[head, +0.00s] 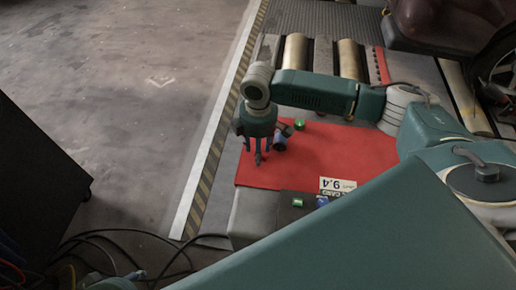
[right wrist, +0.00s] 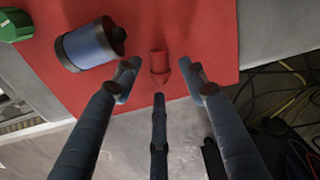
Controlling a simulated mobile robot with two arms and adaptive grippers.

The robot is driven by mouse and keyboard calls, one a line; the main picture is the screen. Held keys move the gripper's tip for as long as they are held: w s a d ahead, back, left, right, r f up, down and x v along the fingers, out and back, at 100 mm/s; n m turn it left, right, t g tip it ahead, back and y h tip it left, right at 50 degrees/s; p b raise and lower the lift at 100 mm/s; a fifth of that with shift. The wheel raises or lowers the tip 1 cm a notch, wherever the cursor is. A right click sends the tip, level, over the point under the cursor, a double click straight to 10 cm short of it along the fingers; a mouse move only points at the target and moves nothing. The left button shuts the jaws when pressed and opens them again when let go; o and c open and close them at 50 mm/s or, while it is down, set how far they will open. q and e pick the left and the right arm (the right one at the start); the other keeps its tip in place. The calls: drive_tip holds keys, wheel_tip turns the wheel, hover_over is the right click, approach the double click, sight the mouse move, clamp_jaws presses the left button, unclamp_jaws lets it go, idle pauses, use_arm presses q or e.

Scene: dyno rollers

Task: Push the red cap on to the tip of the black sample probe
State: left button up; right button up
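The red cap (right wrist: 159,66) lies or stands on the red mat (right wrist: 205,35) in the right wrist view; red on red, its outline is faint. My right gripper (right wrist: 160,86) has its three dark fingers spread, with the cap just beyond and between the tips, and nothing held. In the head view the right gripper (head: 257,158) points down over the mat's left edge; the cap cannot be made out there. I cannot clearly identify the black sample probe in either view. My left gripper is not in view.
A blue cylinder with black ends (right wrist: 90,45) lies close to the left finger, and a green object (right wrist: 14,25) is at the upper left. A white label (head: 337,185) and a small green object (head: 297,202) are near the front. Gold rollers (head: 294,52) lie behind.

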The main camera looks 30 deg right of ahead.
wheel_tip(320, 180, up, 12)
idle(0.6)
drive_tip(key=shift+s+f, duration=0.1)
idle(0.5)
